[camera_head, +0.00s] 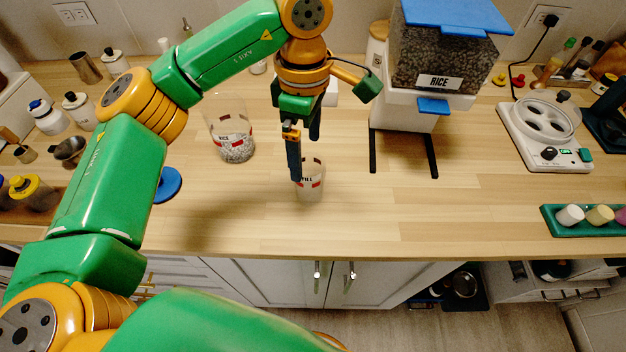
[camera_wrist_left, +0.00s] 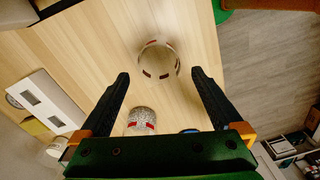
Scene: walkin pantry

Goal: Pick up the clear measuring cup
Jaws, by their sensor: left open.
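The clear measuring cup (camera_head: 309,184) stands upright on the wooden counter in the head view, with red marks and the word "FILL" on it. My left gripper (camera_head: 301,160) is over it, pointing down, and hides part of its rim. In the left wrist view the cup (camera_wrist_left: 158,62) shows as a round rim with red marks, a little beyond the open fingertips (camera_wrist_left: 161,76) and between their lines. The fingers are apart and nothing is between them. My right gripper is not in view.
A larger clear jar (camera_head: 233,140) with rice stands left of the cup. The rice dispenser (camera_head: 440,60) with its white base stands at the back right. A blue lid (camera_head: 168,184) lies at left. The counter (camera_head: 380,215) right of the cup is clear to its front edge.

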